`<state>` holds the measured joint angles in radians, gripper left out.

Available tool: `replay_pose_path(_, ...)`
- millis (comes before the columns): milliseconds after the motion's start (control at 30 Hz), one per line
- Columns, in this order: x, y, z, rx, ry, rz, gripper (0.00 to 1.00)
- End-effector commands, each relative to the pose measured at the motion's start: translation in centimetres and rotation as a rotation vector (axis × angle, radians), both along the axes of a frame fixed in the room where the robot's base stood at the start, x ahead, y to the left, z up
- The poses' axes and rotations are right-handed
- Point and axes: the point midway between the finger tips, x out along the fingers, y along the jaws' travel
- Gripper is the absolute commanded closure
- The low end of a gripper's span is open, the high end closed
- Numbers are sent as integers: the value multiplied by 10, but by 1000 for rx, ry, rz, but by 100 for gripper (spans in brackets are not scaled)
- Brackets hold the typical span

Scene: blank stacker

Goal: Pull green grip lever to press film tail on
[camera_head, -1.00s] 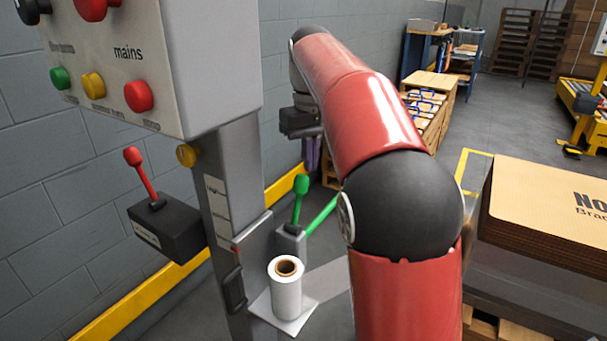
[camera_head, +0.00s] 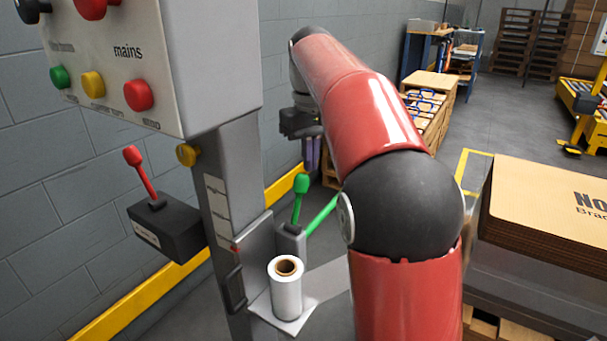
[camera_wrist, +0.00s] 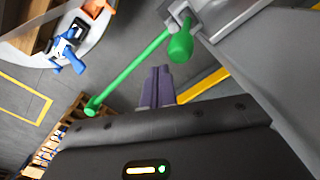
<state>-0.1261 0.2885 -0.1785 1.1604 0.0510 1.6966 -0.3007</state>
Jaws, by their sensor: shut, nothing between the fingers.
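The green grip lever (camera_head: 300,197) stands upright on a grey mount beside the post, with a green bar (camera_head: 321,214) running off to its right. In the wrist view the lever's knob (camera_wrist: 180,47) and the green bar (camera_wrist: 127,75) lie beyond the fingertips. My gripper (camera_wrist: 156,72) is shut and empty, its fingers together and apart from the lever. In the head view my gripper (camera_head: 312,152) hangs behind and above the lever, partly hidden by my red arm. The white film roll (camera_head: 286,292) stands on a plate below the lever.
A red lever (camera_head: 140,172) on a black box sits left of the post. The control panel (camera_head: 125,65) with several buttons is above. A stack of cardboard (camera_head: 545,215) is at the right. A yellow rail (camera_head: 130,305) runs along the wall.

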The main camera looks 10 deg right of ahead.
Motion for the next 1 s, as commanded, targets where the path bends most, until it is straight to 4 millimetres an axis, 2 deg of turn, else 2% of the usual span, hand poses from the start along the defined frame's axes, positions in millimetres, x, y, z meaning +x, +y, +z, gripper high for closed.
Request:
replay_pose_path(700, 0, 0, -43, 0, 1, 0, 100)
replay_pose_path(1000, 0, 0, -44, 0, 0, 0, 100)
